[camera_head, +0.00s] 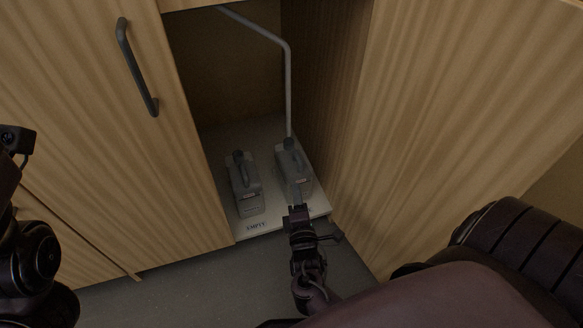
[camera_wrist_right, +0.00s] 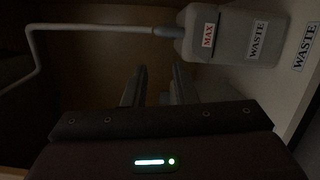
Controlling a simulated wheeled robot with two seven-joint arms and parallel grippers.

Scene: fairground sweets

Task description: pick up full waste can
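The waste can (camera_head: 303,178) is a grey canister with a handle, standing on the right of the cabinet floor. A grey pipe (camera_head: 288,90) comes down to its top. In the right wrist view, the can (camera_wrist_right: 232,32) is at the upper right with MAX and WASTE labels, and the pipe meets its neck. My right gripper (camera_head: 297,208) is in front of this can and hides part of it. In the wrist view its fingers (camera_wrist_right: 158,82) are apart with nothing between them. Only part of my left arm shows at the left edge. The can's fill level cannot be seen.
A second grey can (camera_head: 245,192) stands to the left, behind an EMPTY label (camera_head: 256,226) on the white cabinet floor. A closed door with a dark handle (camera_head: 137,68) is left of the opening. An open wooden door (camera_head: 455,110) bounds the right side.

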